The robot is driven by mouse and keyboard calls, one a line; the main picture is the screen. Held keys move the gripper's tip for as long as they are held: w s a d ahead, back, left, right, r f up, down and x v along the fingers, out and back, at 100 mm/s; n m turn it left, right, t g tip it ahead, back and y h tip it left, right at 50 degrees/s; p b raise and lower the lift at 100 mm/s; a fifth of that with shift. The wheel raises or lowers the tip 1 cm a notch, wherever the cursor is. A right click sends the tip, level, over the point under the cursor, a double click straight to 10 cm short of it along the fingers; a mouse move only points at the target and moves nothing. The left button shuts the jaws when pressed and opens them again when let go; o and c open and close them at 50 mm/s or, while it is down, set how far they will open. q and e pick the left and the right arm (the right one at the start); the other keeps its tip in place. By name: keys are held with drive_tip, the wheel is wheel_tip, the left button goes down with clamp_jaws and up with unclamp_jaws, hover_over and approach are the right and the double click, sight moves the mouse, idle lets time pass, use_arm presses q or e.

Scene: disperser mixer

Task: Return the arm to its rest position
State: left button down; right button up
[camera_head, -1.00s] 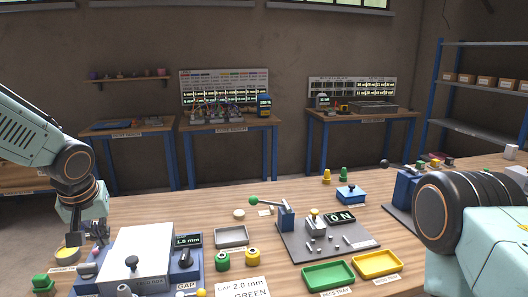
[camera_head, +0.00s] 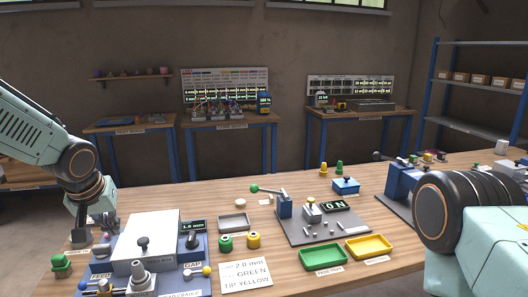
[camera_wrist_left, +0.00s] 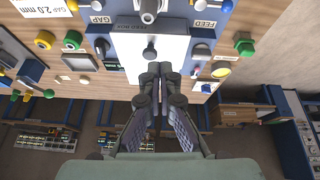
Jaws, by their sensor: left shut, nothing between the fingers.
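My left arm comes in from the left of the head view. Its gripper (camera_head: 82,232) hangs beside the left rear of the blue mixer machine (camera_head: 192,268) with the white feed box (camera_head: 140,235) on top. In the left wrist view the two dark fingers (camera_wrist_left: 160,70) are together with nothing between them.
A green knob (camera_head: 62,262) stands left of the machine. A grey tray (camera_head: 233,221), green and yellow parts, a switch station (camera_head: 320,222) reading ON, a green tray (camera_head: 323,258) and a yellow tray (camera_head: 369,247) stand to the right. Bare wood lies behind the machine.

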use_arm(q)
drive_tip(key=s+d+f+m+h+b, duration=0.1)
drive_tip(key=s+d+f, duration=0.15)
drive_tip(key=f, duration=0.35)
drive_tip(key=s+d+f+m+t+h+b, duration=0.1)
drive_tip(key=s+d+f, duration=0.1)
drive_tip(key=d+f, duration=0.25)
drive_tip(key=s+d+f+h+b, duration=0.1)
drive_tip(key=s+d+f, duration=0.15)
drive_tip(key=f, duration=0.45)
drive_tip(key=s+f+g+y+b, duration=0.1)
drive_tip(key=s+f+g+b, duration=0.2)
drive_tip(key=s+f, duration=0.8)
drive_tip(key=s+f+g+b, duration=0.3)
drive_tip(key=s+f, duration=0.9)
drive_tip(key=s, duration=0.8)
drive_tip(key=shift+s+d+m+y+b, duration=0.15)
drive_tip(key=shift+d+m+y+b, duration=0.25)
drive_tip(key=shift+b, duration=0.3)
